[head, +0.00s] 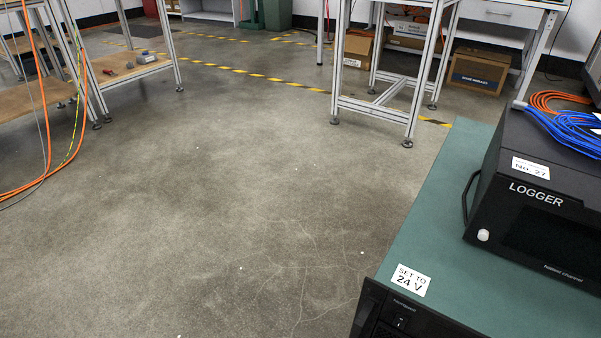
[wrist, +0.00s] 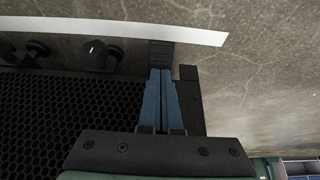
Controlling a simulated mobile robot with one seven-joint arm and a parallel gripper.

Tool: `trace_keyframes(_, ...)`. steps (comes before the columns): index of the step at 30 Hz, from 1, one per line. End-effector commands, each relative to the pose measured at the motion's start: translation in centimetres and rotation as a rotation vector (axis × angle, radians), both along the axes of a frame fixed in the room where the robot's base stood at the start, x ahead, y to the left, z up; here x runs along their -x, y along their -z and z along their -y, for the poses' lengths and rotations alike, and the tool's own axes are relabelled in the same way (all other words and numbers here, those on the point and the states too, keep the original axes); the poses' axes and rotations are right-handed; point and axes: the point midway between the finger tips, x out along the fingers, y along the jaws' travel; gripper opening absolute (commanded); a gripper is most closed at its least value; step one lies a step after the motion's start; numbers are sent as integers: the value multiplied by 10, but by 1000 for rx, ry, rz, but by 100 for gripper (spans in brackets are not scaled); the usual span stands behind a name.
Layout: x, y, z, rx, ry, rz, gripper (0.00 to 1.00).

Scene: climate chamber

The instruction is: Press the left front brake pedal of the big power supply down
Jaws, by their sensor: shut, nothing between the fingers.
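The big power supply's black panel (head: 405,318) with a switch shows at the bottom of the head view, below a green top with a "SET TO 24 V" label (head: 411,280). In the wrist view a black perforated panel (wrist: 60,105) fills the left side. A ridged black block (wrist: 161,53), which looks like a brake pedal, sits at the top middle. My gripper (wrist: 161,72) is shut and empty, its blue fingertips right at the lower edge of this block. I cannot tell whether they touch, or whether the pedal is up or down. The head view shows neither gripper nor pedal.
Black caster-like parts (wrist: 105,55) stand left of the block, and a white strip (wrist: 130,28) crosses above it. The concrete floor (head: 220,200) to the left is open.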

Motion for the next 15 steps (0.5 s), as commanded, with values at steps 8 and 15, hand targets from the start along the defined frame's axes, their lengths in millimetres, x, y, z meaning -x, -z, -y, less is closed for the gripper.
trace_keyframes(8,0,-26,0,0,0,0,0)
trace_keyframes(15,0,-42,0,0,0,0,0)
